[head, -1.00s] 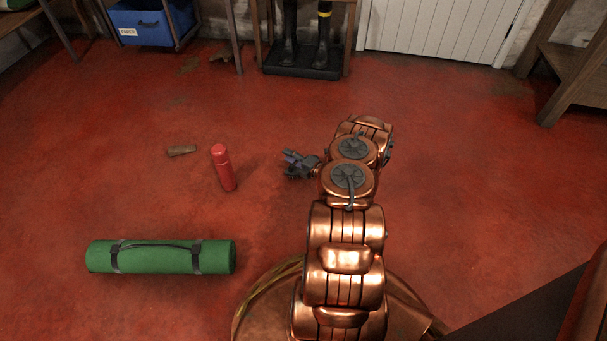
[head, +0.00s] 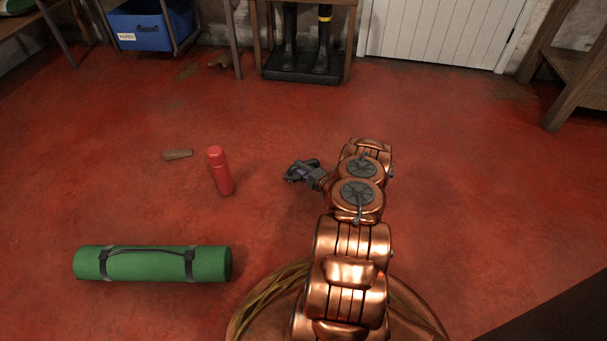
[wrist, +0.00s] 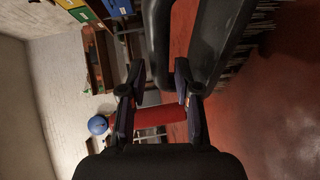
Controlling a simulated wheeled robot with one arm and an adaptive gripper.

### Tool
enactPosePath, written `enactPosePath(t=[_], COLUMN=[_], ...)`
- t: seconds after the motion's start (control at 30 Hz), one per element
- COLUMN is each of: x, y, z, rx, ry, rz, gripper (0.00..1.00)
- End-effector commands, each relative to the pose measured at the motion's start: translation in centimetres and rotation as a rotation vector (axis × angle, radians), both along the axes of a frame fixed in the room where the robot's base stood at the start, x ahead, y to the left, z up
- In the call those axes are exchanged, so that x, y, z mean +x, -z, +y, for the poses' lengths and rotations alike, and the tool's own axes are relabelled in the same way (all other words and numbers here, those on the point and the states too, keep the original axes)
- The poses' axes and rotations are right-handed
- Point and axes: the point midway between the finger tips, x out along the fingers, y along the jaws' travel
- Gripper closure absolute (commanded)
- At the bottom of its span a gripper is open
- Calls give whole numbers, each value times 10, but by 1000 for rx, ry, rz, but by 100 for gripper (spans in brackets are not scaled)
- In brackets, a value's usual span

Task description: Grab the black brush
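The black brush (wrist: 218,45) is close up at the top of the wrist view, which is turned on its side. Its bristles face the red floor on the right, and its rounded dark handle (wrist: 158,35) is on the left. My gripper (wrist: 160,80) is open, with one finger on either side of the handle's end as seen there. I cannot tell whether the fingers touch it. In the head view my gripper (head: 301,171) is low near the floor, and I cannot tell the brush apart from its dark fingers.
A red flask (head: 220,172) stands left of my gripper; it also shows beyond the fingers in the wrist view (wrist: 160,116). A brown block (head: 178,154) and a rolled green mat (head: 150,264) lie farther left. A boot tray (head: 302,68) is at the back.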

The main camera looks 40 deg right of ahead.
Motion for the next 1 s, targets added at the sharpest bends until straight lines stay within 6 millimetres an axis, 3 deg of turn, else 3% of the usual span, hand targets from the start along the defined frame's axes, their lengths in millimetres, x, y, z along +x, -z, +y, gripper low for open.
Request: enactPosePath(t=[0.2, 0.47, 0.8, 1.0], x=[18, 20, 20, 20], y=[4, 3, 3, 3], z=[-1, -1, 0, 0], rx=[0, 2, 2, 2], ry=[-1, 0, 0, -1], rz=[-3, -2, -1, -1], gripper=[68, 68, 100, 100])
